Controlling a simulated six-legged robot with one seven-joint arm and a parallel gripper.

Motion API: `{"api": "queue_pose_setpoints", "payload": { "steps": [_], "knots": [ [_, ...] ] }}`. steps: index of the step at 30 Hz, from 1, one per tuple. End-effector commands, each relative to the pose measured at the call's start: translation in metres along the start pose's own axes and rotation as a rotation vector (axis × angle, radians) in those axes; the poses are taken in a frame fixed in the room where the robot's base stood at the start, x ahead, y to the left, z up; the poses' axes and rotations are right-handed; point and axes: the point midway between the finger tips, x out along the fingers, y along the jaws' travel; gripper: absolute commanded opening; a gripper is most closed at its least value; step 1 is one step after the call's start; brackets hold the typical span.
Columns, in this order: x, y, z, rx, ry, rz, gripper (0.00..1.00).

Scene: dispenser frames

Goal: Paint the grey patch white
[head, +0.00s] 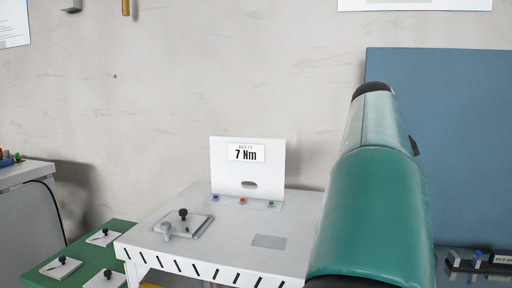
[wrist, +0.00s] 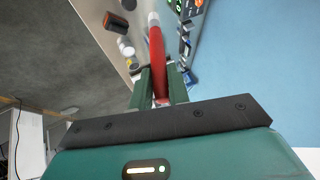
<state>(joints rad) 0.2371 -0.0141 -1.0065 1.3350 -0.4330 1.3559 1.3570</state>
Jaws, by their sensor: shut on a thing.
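A flat grey patch (head: 269,241) lies on the top of the white table, right of its middle, in the head view. My gripper (wrist: 160,78) shows in the wrist view, its two green fingers closed around a long red tool (wrist: 157,55) with a pale upper end. The tool's lower part is between the fingers, and I cannot tell exactly what kind of tip it has. My gripper and the tool are not in the head view; only my teal arm shows there, to the right of the patch. The patch is not recognisable in the wrist view.
On the white table (head: 190,258), a grey plate with a black knob (head: 183,214) sits left of the patch. A "7 Nm" sign board (head: 247,180) stands behind. A green table (head: 87,262) is left, a blue panel (head: 450,150) right. Several small items show beyond the tool.

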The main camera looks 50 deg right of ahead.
Motion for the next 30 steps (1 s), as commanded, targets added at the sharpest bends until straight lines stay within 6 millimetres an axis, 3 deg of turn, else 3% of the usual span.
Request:
{"api": "queue_pose_setpoints", "payload": {
  "steps": [15, 23, 30],
  "knots": [
    [-0.073, -0.037, 0.123, -1.156, -0.278, -0.345, 0.00],
    [-0.126, -0.040, 0.182, -1.791, -0.269, -0.601, 0.00],
    [-0.184, -0.029, 0.232, -2.346, -0.153, -0.933, 0.00]
  ]
}}
